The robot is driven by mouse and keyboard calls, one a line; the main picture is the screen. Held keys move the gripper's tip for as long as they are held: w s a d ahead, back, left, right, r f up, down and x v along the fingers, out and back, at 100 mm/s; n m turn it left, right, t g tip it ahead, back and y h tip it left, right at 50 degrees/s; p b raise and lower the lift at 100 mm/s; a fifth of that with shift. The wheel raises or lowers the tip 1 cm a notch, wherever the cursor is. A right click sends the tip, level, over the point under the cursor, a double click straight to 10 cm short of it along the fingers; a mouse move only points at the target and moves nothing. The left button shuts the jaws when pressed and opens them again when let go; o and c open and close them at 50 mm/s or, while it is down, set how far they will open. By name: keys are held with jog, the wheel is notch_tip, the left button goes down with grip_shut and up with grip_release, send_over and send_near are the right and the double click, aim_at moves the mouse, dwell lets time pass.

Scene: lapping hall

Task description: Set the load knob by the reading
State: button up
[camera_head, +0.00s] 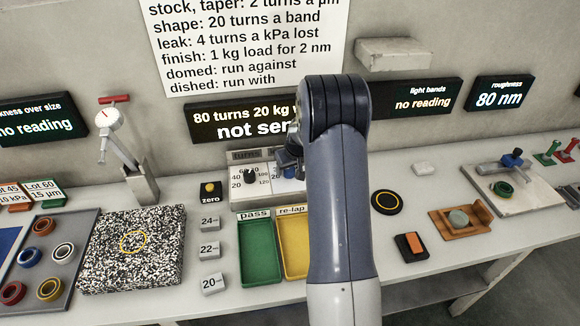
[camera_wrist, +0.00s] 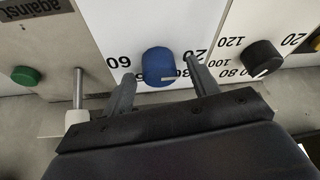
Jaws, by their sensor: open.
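The blue knob (camera_wrist: 158,65), which I take as the load knob, stands on a white dial panel between my gripper's two fingers in the wrist view. A pale pointer mark shows at its lower right edge; numbers ring it, partly hidden. My gripper (camera_wrist: 162,70) is open, one finger on each side of the knob, with gaps showing. In the head view the blue knob (camera_head: 289,172) is partly covered by my arm. The roughness display (camera_head: 499,93) reads 80 nm.
A black knob (camera_wrist: 262,58) is beside the blue one; it is the turns knob (camera_head: 250,177) in the head view. A metal lever (camera_wrist: 77,92) and green button (camera_wrist: 26,76) are on the other side. The poster (camera_head: 245,40) says 1 kg load for 2 nm.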

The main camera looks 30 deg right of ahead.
jog(key=c, duration=1)
jog(key=shift+m, duration=0.3)
jog(key=m+b, duration=0.1)
jog(key=m+h, duration=0.1)
jog(key=m+h+b, duration=0.1)
jog(key=m, duration=0.1)
jog(key=shift+a+f+b, duration=0.15)
jog(key=shift+f+b, duration=0.1)
jog(key=shift+b, duration=0.05)
jog(key=m+b, duration=0.2)
jog(key=m+g+h+b, duration=0.1)
jog(key=m+b, duration=0.2)
jog(key=shift+w+a+g+h, duration=0.15)
jog(key=shift+w+g+h, duration=0.05)
jog(key=shift+g+h, duration=0.1)
jog(key=m+g+b, duration=0.1)
jog(key=m+b, duration=0.1)
jog(key=m, duration=0.2)
jog(key=shift+r+h, duration=0.1)
jog(key=shift+h, duration=0.3)
jog(key=shift+w+r+m+g, duration=0.15)
jog(key=shift+m+g, duration=0.75)
jog(key=shift+m, duration=1.2)
